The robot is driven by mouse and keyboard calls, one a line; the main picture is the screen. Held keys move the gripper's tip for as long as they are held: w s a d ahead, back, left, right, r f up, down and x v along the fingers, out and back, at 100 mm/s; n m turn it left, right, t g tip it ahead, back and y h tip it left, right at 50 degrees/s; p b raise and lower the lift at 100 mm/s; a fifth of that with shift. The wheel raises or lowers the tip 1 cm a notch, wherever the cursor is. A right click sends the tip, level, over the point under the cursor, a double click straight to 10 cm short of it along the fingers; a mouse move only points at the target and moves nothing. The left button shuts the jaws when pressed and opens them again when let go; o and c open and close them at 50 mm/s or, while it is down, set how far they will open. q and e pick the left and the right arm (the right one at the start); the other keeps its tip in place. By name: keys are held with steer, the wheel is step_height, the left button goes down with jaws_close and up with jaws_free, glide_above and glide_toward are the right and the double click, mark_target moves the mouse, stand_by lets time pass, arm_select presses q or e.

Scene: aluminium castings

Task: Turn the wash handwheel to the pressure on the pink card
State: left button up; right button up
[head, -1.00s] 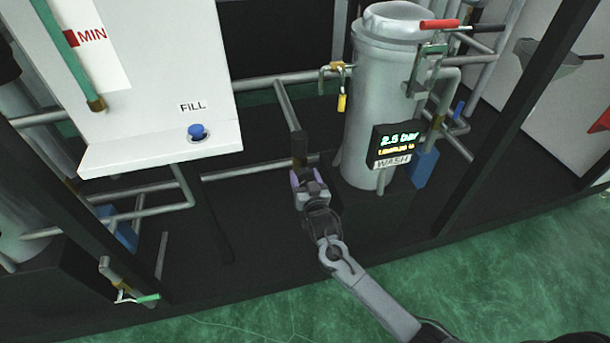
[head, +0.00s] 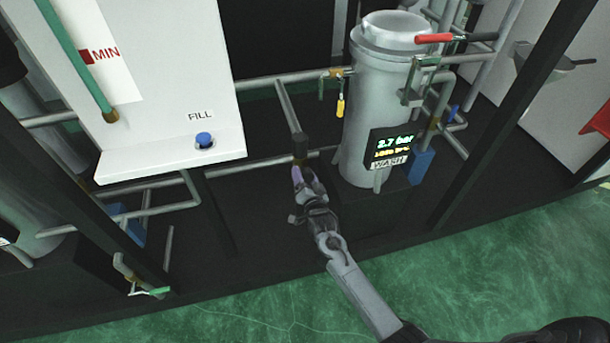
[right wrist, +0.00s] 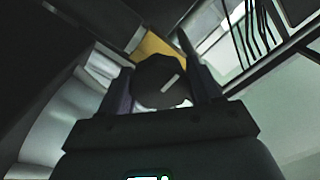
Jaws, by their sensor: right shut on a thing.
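The wash handwheel (right wrist: 162,82) is a dark round knob with a pale line on its face, between the two fingers of my right gripper in the right wrist view. My right gripper (head: 297,174) is shut on it at the end of a grey pipe, left of the wash vessel (head: 375,115). The fingers hide most of the wheel in the head view. The wash display (head: 392,146) on the vessel reads 2.7 bar in green, with a smaller yellow line that is hard to read. I see no pink card. My left gripper is out of view.
A white panel (head: 150,95) with a blue FILL button (head: 204,140) stands to the left. A red-handled lever (head: 433,38) and a yellow tag (head: 341,106) are near the vessel. Dark frame posts flank the area, and green floor (head: 450,270) lies in front.

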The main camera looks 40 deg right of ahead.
steer(key=shift+f, duration=0.2)
steer(key=o, duration=0.8)
steer(key=shift+o, duration=0.9)
steer(key=shift+r, duration=0.15)
steer(key=shift+s, duration=0.1)
steer(key=shift+s+a+p, duration=0.2)
steer(key=shift+s+p, duration=0.05)
steer(key=shift+p, duration=0.05)
steer(key=p+v, duration=0.4)
steer(key=v, duration=0.6)
